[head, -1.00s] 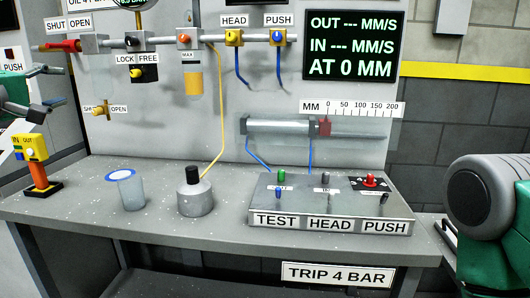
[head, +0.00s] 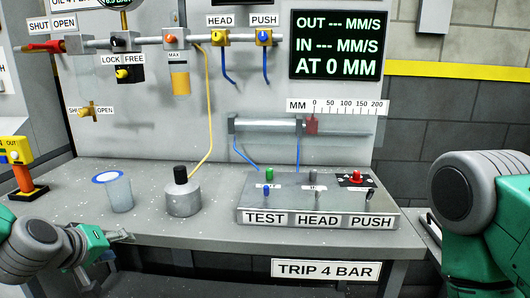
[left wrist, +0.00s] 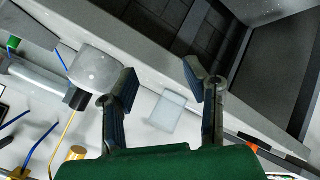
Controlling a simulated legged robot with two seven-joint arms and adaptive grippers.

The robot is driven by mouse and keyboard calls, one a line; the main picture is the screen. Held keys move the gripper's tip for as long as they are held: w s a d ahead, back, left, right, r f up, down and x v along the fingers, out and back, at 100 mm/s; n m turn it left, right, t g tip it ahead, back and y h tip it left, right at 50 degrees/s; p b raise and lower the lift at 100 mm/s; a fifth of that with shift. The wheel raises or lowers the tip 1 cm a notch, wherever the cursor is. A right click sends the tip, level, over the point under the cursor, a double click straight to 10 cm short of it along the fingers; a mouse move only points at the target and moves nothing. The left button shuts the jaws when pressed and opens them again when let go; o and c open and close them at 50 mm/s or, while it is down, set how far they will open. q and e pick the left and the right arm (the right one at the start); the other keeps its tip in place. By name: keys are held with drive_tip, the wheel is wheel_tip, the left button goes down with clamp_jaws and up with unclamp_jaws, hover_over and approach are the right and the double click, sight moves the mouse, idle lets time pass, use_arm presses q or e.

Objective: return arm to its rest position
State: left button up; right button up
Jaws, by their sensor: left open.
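My left gripper (head: 110,258) is low at the left of the head view, in front of the bench's front edge. Its two dark fingers are spread with nothing between them, which also shows in the left wrist view (left wrist: 160,82). The translucent cup with a blue rim (head: 119,194) stands upright on the bench beyond the gripper, apart from it. In the left wrist view the cup (left wrist: 172,108) appears past the gap between the fingers. My right arm shows at the right edge of the head view; its gripper is out of the picture.
A grey bottle with a black cap (head: 182,197) stands right of the cup on the bench (head: 170,233). The test box (head: 320,203) sits further right. The panel carries pipes and a cylinder (head: 268,125).

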use_arm(q)
drive_tip(key=s+d+f+m+g, duration=0.2)
drive_tip(key=s+f, duration=0.5)
drive_tip(key=f, duration=0.1)
drive_tip(key=s+d+f+m+g, duration=0.2)
drive_tip(key=s+f+g, duration=0.1)
drive_tip(key=s+f, duration=0.4)
drive_tip(key=s+f+m+g, duration=0.2)
drive_tip(key=s+f, duration=0.3)
drive_tip(key=s, duration=0.4)
drive_tip(key=s+f+m+g+y, duration=0.1)
drive_tip(key=s+f+m+g, duration=0.1)
drive_tip(key=s+f, duration=0.4)
drive_tip(key=s, duration=0.4)
drive_tip(key=shift+f+g, duration=0.15)
drive_tip(key=shift+g, duration=0.15)
drive_tip(key=shift+w+d, duration=0.1)
